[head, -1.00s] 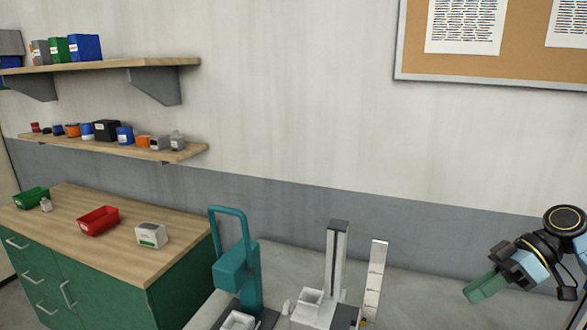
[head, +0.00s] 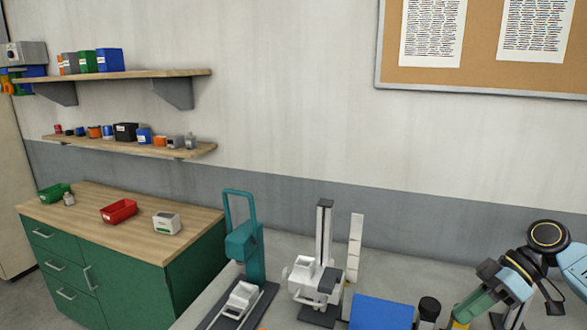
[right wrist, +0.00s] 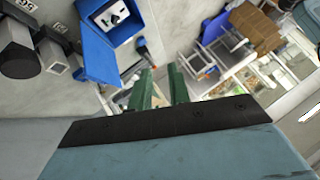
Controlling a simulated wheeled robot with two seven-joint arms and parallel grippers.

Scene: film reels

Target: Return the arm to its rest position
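My right gripper (head: 466,312) shows at the lower right of the head view, its green fingers pointing down and left. In the right wrist view its two green fingers (right wrist: 160,88) stand apart, with a gap between them and nothing seen held. The gripper is above the grey bench; it cannot be told whether it touches anything. My left gripper is not in view.
A blue bin (head: 382,312) and a black-capped item (head: 429,308) are left of the right gripper. A white device with a column (head: 315,277) and a teal press (head: 245,250) stand farther left. A green cabinet (head: 120,277) holds small bins.

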